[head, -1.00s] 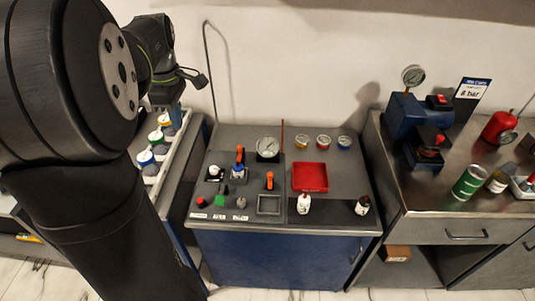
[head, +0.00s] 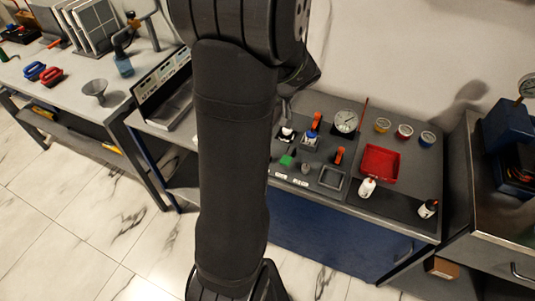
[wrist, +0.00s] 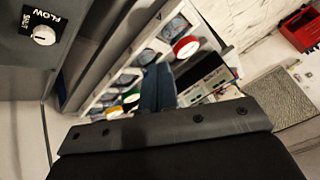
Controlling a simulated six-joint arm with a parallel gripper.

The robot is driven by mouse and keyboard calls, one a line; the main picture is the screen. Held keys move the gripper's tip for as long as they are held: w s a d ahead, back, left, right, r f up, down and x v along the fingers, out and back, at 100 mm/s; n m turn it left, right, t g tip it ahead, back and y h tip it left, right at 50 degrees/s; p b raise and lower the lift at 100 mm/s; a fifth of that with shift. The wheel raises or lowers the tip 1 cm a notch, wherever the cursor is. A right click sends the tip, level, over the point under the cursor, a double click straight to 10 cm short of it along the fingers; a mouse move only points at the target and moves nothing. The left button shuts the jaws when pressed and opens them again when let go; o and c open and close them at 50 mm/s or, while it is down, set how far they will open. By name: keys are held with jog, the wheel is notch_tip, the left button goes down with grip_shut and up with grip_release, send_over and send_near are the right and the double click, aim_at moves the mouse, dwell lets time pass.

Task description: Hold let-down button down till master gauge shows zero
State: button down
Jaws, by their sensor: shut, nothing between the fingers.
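The master gauge is probably the large white dial (head: 346,121) at the back of the grey rig bench (head: 330,102); its needle is too small to read. A green button (head: 287,160) and a grey knob (head: 305,168) sit at the bench's front left, by small white labels I cannot read. I cannot tell which control is the let-down button; my arm hides part of that side. In the wrist view my gripper (wrist: 159,76) is shut and empty, pointing toward a white rack. It is hidden in the head view. A white knob (wrist: 43,35) marked FLOW and SHUT shows at upper left.
Orange-handled valves (head: 317,121) stand upright near the dial. A blue pump unit (head: 505,130) stands far right.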

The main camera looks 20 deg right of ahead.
jog(key=s+d+f+m+t+h, duration=0.2)
jog(key=d+f+m+t, duration=0.1)
jog(key=f+m, duration=0.4)
jog(key=shift+s+d+f, duration=0.15)
jog(key=shift+s, duration=0.2)
jog(key=shift+f, duration=4.4)
jog(key=shift+f, duration=0.1)
jog(key=shift+f, duration=0.3)
jog(key=shift+f, duration=0.55)
dwell(1.6)
